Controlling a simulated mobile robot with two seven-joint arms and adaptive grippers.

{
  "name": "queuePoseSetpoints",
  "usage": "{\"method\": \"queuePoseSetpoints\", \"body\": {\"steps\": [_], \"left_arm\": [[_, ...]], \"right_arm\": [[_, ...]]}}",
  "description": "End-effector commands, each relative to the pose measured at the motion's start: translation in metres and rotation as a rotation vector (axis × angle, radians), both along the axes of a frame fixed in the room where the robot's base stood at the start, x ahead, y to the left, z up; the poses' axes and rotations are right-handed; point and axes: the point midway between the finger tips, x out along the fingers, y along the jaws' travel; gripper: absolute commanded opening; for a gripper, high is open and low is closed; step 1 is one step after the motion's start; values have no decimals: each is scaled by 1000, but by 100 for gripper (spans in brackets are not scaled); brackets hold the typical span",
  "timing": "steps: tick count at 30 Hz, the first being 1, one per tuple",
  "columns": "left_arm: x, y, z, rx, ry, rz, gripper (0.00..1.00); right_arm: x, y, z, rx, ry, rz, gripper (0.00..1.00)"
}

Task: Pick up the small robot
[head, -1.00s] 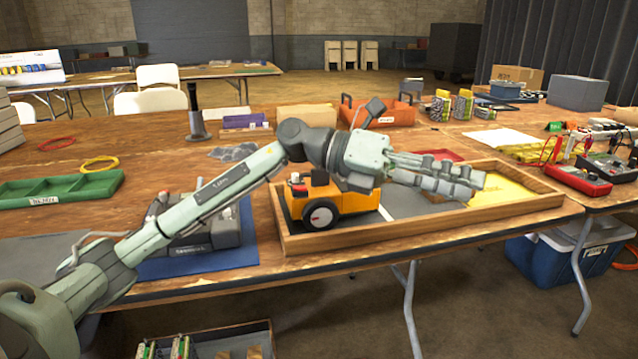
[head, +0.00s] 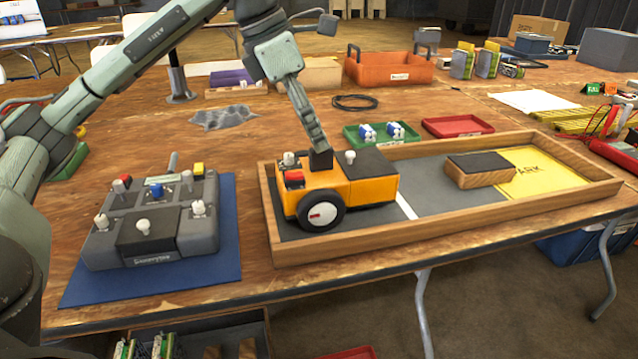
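The small robot (head: 365,190) is a yellow-orange box with a dark top, a black wheel with a white hub, a red block and pale knobs. It stands upright at the left end of the wooden tray (head: 440,231). My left gripper (head: 320,148) points down over the small robot, its fingertips at a black upright block (head: 321,160) on the robot's top. The fingers show edge-on, so I cannot tell whether they are open or closed on this block. My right gripper is not in view.
A wooden block with a dark top (head: 480,170) lies in the tray beside a yellow area (head: 545,172). A grey control box (head: 155,222) stands on a blue mat (head: 225,262) to the left. Green (head: 365,142) and red (head: 458,125) small trays lie behind.

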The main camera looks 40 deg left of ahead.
Motion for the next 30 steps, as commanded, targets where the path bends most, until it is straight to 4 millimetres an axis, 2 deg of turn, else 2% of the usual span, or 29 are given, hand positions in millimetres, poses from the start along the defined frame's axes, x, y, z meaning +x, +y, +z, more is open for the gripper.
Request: {"method": "queuePoseSetpoints", "body": {"steps": [4, 9, 18, 27, 30], "left_arm": [[2, 0, -25, 1, 6, 0, 38], [8, -5, -43, -1, 3, -2, 38], [10, -6, -47, -2, 0, -2, 37], [10, -6, -46, -2, 0, -2, 0], [10, -6, -46, -2, 0, -2, 0]], "right_arm": [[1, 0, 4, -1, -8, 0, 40], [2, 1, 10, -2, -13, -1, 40], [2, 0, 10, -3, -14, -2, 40], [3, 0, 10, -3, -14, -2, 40], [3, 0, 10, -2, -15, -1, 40]]}}
